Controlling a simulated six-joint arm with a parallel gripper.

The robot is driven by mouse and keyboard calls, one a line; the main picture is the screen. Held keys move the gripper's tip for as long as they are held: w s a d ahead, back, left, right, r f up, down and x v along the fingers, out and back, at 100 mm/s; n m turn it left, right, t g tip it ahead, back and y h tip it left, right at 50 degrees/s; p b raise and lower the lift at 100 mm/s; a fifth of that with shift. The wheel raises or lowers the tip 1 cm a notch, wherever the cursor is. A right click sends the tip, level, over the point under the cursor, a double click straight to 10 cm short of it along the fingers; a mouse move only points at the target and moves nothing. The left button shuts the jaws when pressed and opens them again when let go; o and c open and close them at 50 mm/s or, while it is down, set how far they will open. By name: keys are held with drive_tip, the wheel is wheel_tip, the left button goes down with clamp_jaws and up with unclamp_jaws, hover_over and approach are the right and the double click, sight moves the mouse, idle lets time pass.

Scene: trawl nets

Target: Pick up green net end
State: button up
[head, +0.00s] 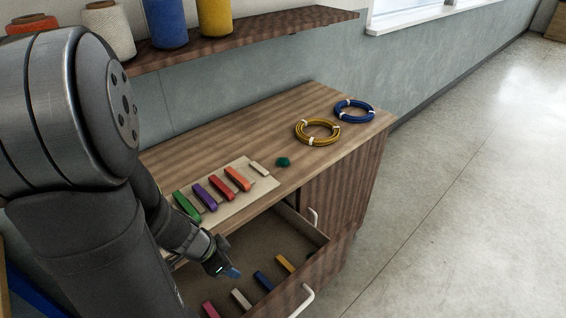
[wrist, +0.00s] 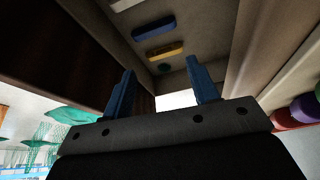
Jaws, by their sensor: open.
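My gripper (head: 231,272) hangs over the open drawer in the head view. In the wrist view its two blue fingers stand apart with nothing between them (wrist: 163,90). Green netting (wrist: 70,117) shows at the lower left of the wrist view, well off to the side of the fingers; which part is its end I cannot tell. A small dark green lump (head: 283,162) lies on the bench top, right of the board.
The open drawer (head: 321,237) holds pink, white, blue and yellow handled pieces. A board (head: 262,187) on the bench carries green, purple, red and orange ones. Yellow (head: 317,132) and blue (head: 354,111) rope coils lie farther back. Spools stand on the shelf (head: 300,23). Floor at right is clear.

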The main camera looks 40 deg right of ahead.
drive_tip(key=w+d+r+n+h, duration=0.2)
drive_tip(key=w+d+r+h, duration=0.15)
drive_tip(key=d+r, duration=1.35)
drive_tip(key=w+d+r+y, duration=0.2)
drive_tip(key=w+d, duration=0.4)
drive_tip(key=d, duration=0.2)
drive_tip(key=n+t+y, duration=0.1)
drive_tip(key=y, duration=0.2)
hover_over(283, 160)
drive_tip(key=a, duration=0.3)
drive_tip(key=f, duration=0.8)
drive_tip(key=shift+s+d+f, duration=0.2)
drive_tip(key=shift+s, duration=0.05)
drive_tip(key=shift+d+x, duration=0.1)
drive_tip(key=shift+x, duration=1.35)
drive_tip(key=shift+d+x, duration=0.15)
drive_tip(key=shift+x, duration=1.25)
drive_tip(key=c, duration=1)
